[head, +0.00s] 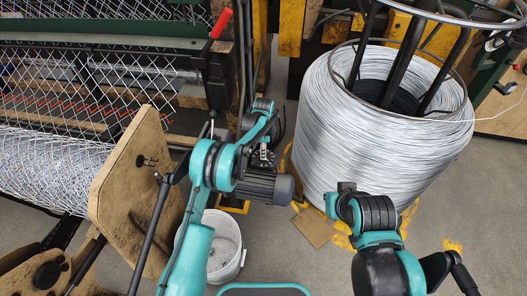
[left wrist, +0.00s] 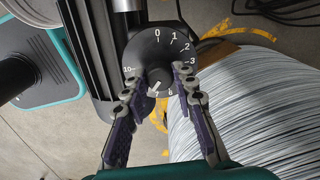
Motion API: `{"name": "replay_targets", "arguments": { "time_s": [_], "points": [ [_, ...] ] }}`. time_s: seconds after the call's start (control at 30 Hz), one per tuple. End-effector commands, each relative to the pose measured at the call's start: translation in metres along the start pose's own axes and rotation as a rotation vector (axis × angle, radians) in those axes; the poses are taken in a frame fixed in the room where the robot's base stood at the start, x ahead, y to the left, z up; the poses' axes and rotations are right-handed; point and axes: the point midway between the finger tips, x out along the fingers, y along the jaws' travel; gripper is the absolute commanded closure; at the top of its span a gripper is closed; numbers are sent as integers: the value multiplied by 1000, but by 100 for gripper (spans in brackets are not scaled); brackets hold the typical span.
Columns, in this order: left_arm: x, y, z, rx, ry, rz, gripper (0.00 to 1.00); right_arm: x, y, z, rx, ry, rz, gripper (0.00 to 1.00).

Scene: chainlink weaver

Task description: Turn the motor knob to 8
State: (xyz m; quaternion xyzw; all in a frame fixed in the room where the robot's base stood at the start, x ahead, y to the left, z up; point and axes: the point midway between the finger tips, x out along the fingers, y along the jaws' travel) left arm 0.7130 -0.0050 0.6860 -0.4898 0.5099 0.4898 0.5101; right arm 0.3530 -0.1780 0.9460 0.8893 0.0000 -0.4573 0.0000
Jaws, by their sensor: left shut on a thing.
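In the left wrist view, the round black motor knob (left wrist: 158,70) sits on a dark dial with white numbers. The 0, 1, 2, 3, 6, 7 and 10 are readable; 8 is covered by a finger. A white mark on the knob points down-left, close to 7. My left gripper (left wrist: 162,76) is shut on the knob, one finger on each side. In the head view, the dark ribbed motor (head: 270,187) is below my left gripper (head: 262,158), and the knob is hidden. My right arm's dark end (head: 346,190) is right of the motor; its fingers cannot be made out.
A large silver wire coil (head: 385,140) stands right of the motor. A white bucket (head: 228,245) is below it on the floor. A wooden plate (head: 130,190) and wire mesh (head: 50,165) are on the left. A red-handled lever (head: 221,23) rises behind.

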Motion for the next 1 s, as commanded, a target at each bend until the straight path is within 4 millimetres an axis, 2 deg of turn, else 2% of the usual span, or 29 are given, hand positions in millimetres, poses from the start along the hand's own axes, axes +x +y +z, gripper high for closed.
{"name": "replay_targets", "arguments": {
  "time_s": [0.03,0.07,0.13,0.43,0.57,1.0],
  "points": [
    [0,0,0,0,0,0,100,0,0,0,0,0,0,100],
    [0,0,0,-1,0,0,71,0,0,0,0,0,0,100],
    [0,0,0,-1,0,0,52,0,0,0,0,0,0,100],
    [-1,0,0,-1,0,0,52,0,0,0,0,0,0,100],
    [-10,0,0,-1,0,0,52,0,0,0,0,0,0,100],
    [-98,0,0,-1,0,0,52,0,0,0,0,0,0,100]
  ]
}}
